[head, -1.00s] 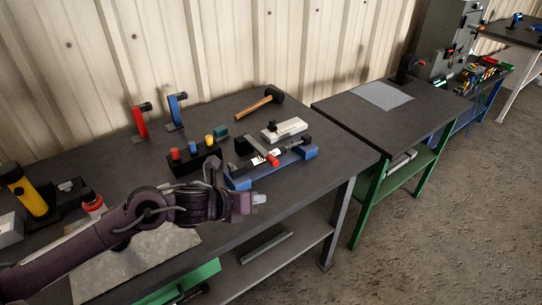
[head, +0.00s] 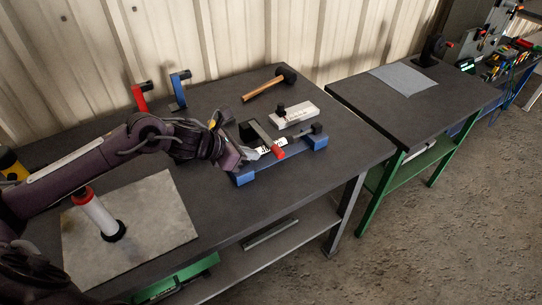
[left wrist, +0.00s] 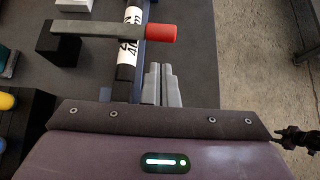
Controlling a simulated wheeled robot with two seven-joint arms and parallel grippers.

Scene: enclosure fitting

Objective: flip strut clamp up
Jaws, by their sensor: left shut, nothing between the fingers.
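The strut clamp is a grey lever arm (left wrist: 95,29) running from a black block (left wrist: 62,45) across the strut to a red tip (left wrist: 160,33). In the head view its red tip (head: 278,153) lies low, at the near side. The strut (left wrist: 125,72), black with a white lettered band, lies under the lever in a blue cradle (head: 245,178). My left gripper (head: 252,154) is shut and empty beside the cradle's left part. In the left wrist view its fingertips (left wrist: 161,68) are just short of the red tip, right of the strut.
A white block with a black knob (head: 294,115) and a hammer (head: 265,88) lie behind the cradle. Red (head: 140,95) and blue (head: 179,88) stands are at the back. The tabletop right of the cradle is clear.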

